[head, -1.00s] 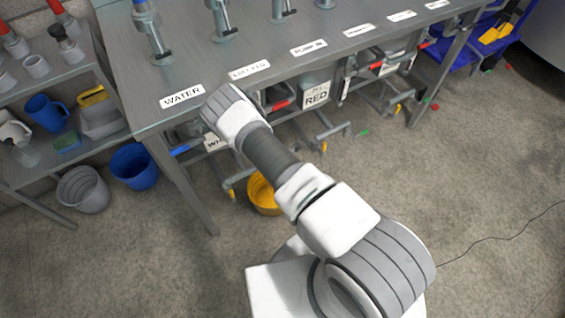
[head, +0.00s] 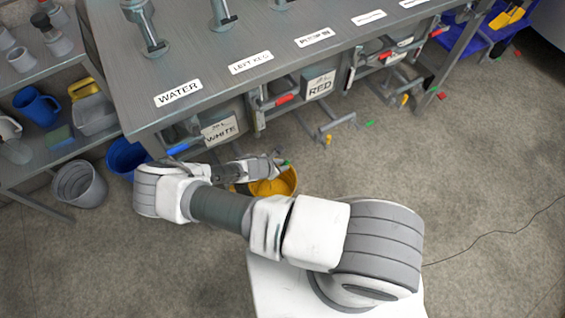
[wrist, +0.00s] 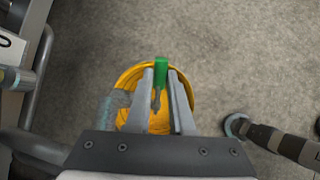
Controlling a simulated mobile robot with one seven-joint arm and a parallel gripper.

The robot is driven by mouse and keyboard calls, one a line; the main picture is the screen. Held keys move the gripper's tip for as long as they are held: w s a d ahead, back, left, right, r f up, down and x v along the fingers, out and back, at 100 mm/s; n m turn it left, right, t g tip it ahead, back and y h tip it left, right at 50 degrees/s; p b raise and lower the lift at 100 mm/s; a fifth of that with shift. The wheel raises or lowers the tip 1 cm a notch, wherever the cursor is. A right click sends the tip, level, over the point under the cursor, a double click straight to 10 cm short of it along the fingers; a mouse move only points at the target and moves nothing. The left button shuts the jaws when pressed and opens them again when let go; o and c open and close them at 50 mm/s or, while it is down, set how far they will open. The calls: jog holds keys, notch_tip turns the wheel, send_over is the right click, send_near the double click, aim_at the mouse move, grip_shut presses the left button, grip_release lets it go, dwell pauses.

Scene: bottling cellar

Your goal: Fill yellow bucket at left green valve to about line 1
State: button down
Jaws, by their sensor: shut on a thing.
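The yellow bucket (head: 281,187) stands on the floor in front of the bench, partly covered by my arm and gripper in the head view. In the wrist view the bucket (wrist: 128,78) lies below my fingers. My gripper (wrist: 160,80) is shut on the green valve handle (wrist: 160,66), which stands upright between the fingertips above the bucket. In the head view only a small green tip (head: 285,162) shows at my gripper (head: 279,167). A blurred grey-blue shape (wrist: 112,108) crosses the bucket's left side; I cannot tell whether it is pipe or liquid. The fill lines and level are hidden.
The bench (head: 215,58) carries labels, including WATER (head: 178,93) and LEFT KEG (head: 250,62). A grey bucket (head: 80,184) and blue bucket (head: 125,157) stand left. The floor at right is mostly clear.

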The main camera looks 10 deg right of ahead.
jog(key=shift+a+h+b, duration=0.4)
jog(key=shift+b, duration=0.05)
jog(key=shift+t, duration=0.3)
jog(key=c, duration=0.8)
grip_release()
jog(key=shift+s+r, duration=0.1)
jog(key=p+v, duration=0.5)
jog(key=v, duration=1.2)
jog(key=shift+a, duration=0.35)
